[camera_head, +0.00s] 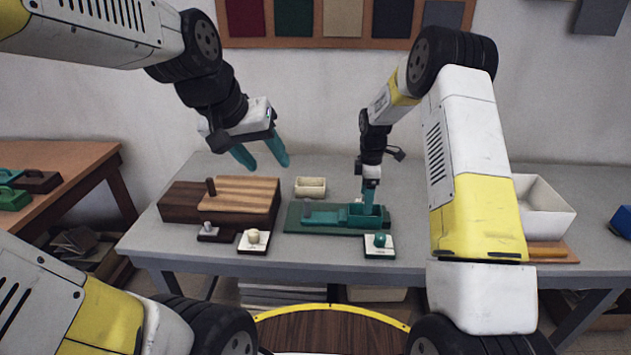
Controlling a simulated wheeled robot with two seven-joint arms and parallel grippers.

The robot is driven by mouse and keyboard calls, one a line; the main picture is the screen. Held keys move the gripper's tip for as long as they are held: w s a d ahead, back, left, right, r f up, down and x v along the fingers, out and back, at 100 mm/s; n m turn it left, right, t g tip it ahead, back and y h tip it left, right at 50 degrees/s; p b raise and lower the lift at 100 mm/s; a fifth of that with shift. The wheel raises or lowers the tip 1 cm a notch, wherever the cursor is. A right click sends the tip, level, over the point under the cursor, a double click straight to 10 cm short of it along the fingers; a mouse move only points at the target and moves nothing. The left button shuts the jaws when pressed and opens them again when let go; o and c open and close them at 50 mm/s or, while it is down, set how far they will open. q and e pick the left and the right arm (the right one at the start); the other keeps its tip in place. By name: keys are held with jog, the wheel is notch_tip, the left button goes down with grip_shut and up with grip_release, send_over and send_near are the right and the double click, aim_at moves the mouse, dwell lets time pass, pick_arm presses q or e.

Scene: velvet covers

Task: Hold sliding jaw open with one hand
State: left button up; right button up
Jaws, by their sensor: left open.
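A teal fixture (320,226) lies on the grey table, with a grey knob (308,206) at its left and a teal open box (364,219) at its right end. I take it to hold the sliding jaw; I cannot tell how far the jaw stands open. My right gripper (368,204) points straight down at the right box, its teal fingers at or inside it. It is small, and the gap between its fingers is not clear. My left gripper (262,160) is open and empty, in the air above and behind the wooden block, left of the fixture.
A dark and light wooden block (230,200) with a peg is left on the table (420,170). A small cream box (310,187) stands behind the fixture. Cards with knobs (254,241) (379,246) lie in front. A white bin (540,205) is right, partly behind my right arm.

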pick_arm(q)
jog(key=w+d+f+g, duration=0.1)
jog(key=w+f, duration=0.3)
jog(key=w, duration=0.2)
jog(key=w+d+f, duration=0.1)
jog(key=w+f, duration=0.3)
jog(key=w, duration=0.3)
jog(key=y, duration=0.3)
send_near(307, 201)
jog(key=f, duration=0.1)
jog(key=shift+g, duration=0.3)
jog(key=x, duration=1.1)
jog(key=shift+w+f, duration=0.2)
jog(key=shift+w, duration=0.3)
